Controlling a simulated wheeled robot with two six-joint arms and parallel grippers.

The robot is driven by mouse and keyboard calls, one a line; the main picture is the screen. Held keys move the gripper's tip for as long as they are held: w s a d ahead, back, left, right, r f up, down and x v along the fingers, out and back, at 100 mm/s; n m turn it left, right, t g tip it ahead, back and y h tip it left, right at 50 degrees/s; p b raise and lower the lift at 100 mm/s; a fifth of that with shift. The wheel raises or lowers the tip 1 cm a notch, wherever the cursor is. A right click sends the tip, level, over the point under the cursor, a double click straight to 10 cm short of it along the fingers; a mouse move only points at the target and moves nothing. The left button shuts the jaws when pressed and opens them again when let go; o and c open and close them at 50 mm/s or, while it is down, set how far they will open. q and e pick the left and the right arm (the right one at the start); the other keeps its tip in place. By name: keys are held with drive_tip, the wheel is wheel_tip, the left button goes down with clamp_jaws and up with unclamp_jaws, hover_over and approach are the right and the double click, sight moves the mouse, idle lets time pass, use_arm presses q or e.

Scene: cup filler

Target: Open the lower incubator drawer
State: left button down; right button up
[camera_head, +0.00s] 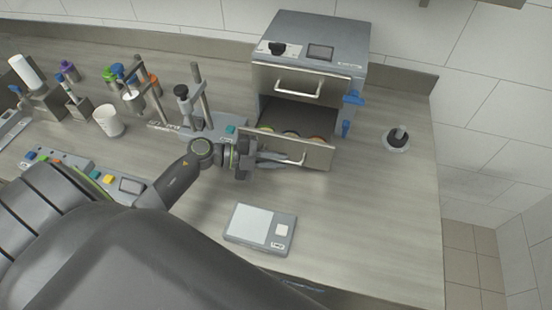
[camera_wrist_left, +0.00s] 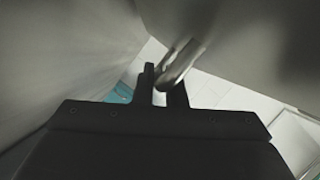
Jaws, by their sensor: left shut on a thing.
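The incubator (camera_head: 318,38) is a grey box at the back of the bench. Its upper drawer (camera_head: 330,88) is shut, with a bar handle on its front. The lower drawer (camera_head: 318,157) stands pulled out toward me, and some small coloured items show inside behind its front panel. My left gripper (camera_head: 272,158) is at the lower drawer's front, shut on the drawer handle (camera_head: 299,158). In the left wrist view the handle bar (camera_wrist_left: 180,65) lies between the two dark fingers. My right gripper is not in view.
A scale (camera_head: 259,228) lies on the bench in front of the drawer. Stands, a white cup (camera_head: 109,121) and coloured bottles are at the left. A round holder (camera_head: 397,138) stands right of the incubator.

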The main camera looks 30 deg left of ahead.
use_arm(q)
drive_tip(key=s+p, duration=0.1)
drive_tip(key=s, duration=0.1)
drive_tip(key=s+d+p, duration=0.1)
drive_tip(key=shift+s+r, duration=0.1)
drive_tip(key=shift+s, duration=0.65)
drive_tip(key=shift+w, duration=0.1)
drive_tip(key=c, duration=1.5)
unclamp_jaws()
